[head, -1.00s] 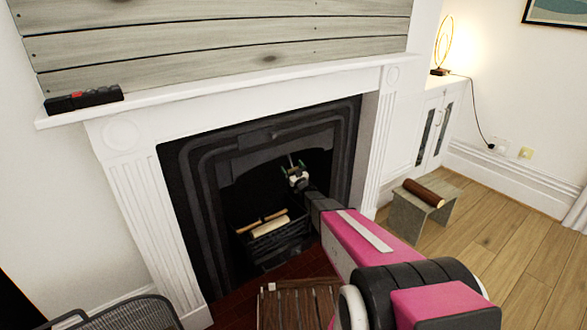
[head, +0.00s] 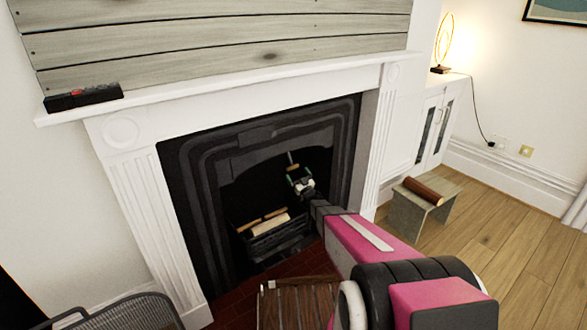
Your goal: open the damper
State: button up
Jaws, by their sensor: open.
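The fireplace has a black cast-iron surround (head: 195,200) inside a white mantel. My pink arm reaches into its opening, and my gripper (head: 292,168) is small in the picture, in the upper part of the dark firebox. Its jaws are open. A thin brownish bar (head: 290,158) shows at the fingertips; I cannot tell if it is the damper's handle or if the fingers touch it. No damper plate can be made out in the dark. Below and left of my gripper, the grate (head: 275,240) holds several pale logs (head: 270,225).
A slatted wooden piece (head: 298,305) stands before the hearth, beneath my arm. A mesh chair (head: 125,312) is at the lower left. A small stool (head: 412,205) with a log (head: 430,190) stands right. A black object (head: 85,97) lies on the mantel shelf (head: 220,85).

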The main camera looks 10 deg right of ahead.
jog(key=shift+v, duration=2.1)
jog(key=shift+r, duration=0.1)
jog(key=s+d+r+m+g+h, duration=0.2)
jog(key=s+d+m+g+h, duration=0.4)
jog(key=s+g+h, duration=0.45)
jog(key=s+a+r+g, duration=0.1)
jog(key=s+g, duration=0.4)
jog(key=s, duration=0.7)
jog(key=s+a+r+g+y, duration=0.1)
jog(key=s+r+g, duration=0.2)
jog(key=s, duration=0.8)
jog(key=shift+s+a+g, duration=0.2)
jog(key=shift+s+g, duration=0.2)
jog(key=shift+g, duration=0.75)
jog(key=shift+s+r, duration=0.3)
jog(key=shift+r, duration=0.05)
